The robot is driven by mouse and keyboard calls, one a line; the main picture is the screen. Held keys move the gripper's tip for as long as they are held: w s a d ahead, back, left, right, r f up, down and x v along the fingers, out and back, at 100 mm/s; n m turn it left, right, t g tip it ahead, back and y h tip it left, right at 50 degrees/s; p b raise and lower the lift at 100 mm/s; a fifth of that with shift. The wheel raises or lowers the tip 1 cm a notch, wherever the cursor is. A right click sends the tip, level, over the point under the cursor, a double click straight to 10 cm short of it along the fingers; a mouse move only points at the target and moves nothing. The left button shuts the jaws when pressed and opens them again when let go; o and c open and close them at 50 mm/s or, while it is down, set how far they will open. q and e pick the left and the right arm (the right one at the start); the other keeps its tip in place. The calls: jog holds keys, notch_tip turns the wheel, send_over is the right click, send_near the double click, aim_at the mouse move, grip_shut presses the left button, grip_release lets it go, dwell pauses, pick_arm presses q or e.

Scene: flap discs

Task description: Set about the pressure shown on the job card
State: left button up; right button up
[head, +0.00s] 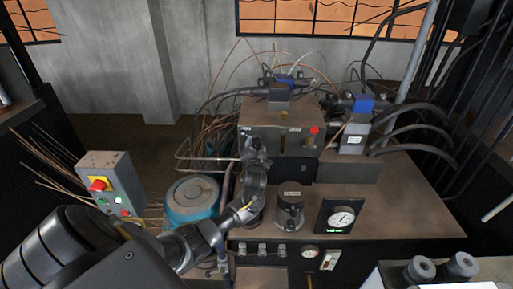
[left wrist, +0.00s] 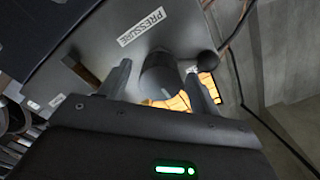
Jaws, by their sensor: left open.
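My left gripper (head: 251,152) reaches over the press bench to the front of the grey control box (head: 283,112). In the left wrist view the open fingers (left wrist: 158,72) stand on either side of a dark round knob (left wrist: 160,78). The label above the knob (left wrist: 141,27) reads PRESSURE. I cannot tell whether the fingers touch the knob. In the head view the gripper hides the knob. A round white dial gauge (head: 341,219) in a black panel has a small green readout below it. I cannot make out a job card. My right gripper is out of view.
A blue-rimmed round container (head: 191,199) stands close to my left arm. A grey cylinder (head: 289,207) stands between arm and gauge. A red knob (head: 314,131) is on the control box. A box with a red emergency button (head: 98,184) is at left. Hoses crowd the back.

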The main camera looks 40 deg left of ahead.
pick_arm(q)
jog(key=c, duration=1)
jog(key=shift+o, duration=0.2)
jog(key=shift+n, duration=0.3)
jog(key=n+b, duration=0.1)
jog(key=n, duration=0.2)
jog(key=shift+b, duration=0.4)
jog(key=shift+n+b, duration=0.85)
jog(key=shift+n, duration=1.65)
jog(key=shift+r, duration=0.15)
